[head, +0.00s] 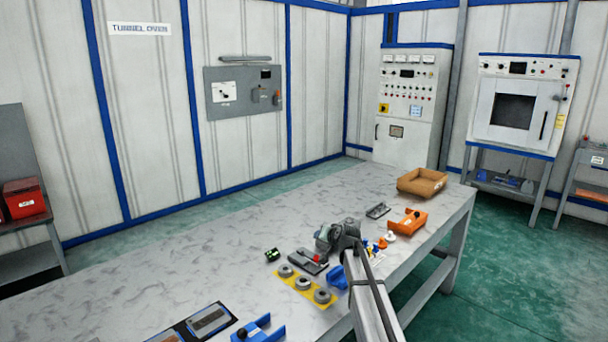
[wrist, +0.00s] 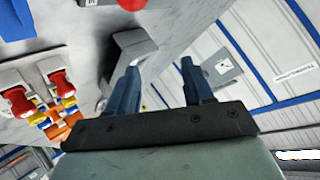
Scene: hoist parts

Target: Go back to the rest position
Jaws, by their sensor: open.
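My gripper (wrist: 160,72) has its two dark blue fingers spread apart in the wrist view, with nothing seen between their tips. A grey bent shape (wrist: 137,52) lies behind the left finger; I cannot tell whether it touches. In the head view my arm reaches in from the bottom, and my gripper (head: 326,240) is over the bench near a dark tray with a red piece (head: 308,262). The arm hides part of the bench there.
The grey bench (head: 170,265) is clear at left and back. An orange holder (head: 407,222), a cardboard box (head: 422,190) and small coloured parts (head: 380,243) are at right. A blue holder (head: 262,328) and a dark panel (head: 205,322) lie at the front. Red-knobbed parts (wrist: 60,85) show in the wrist view.

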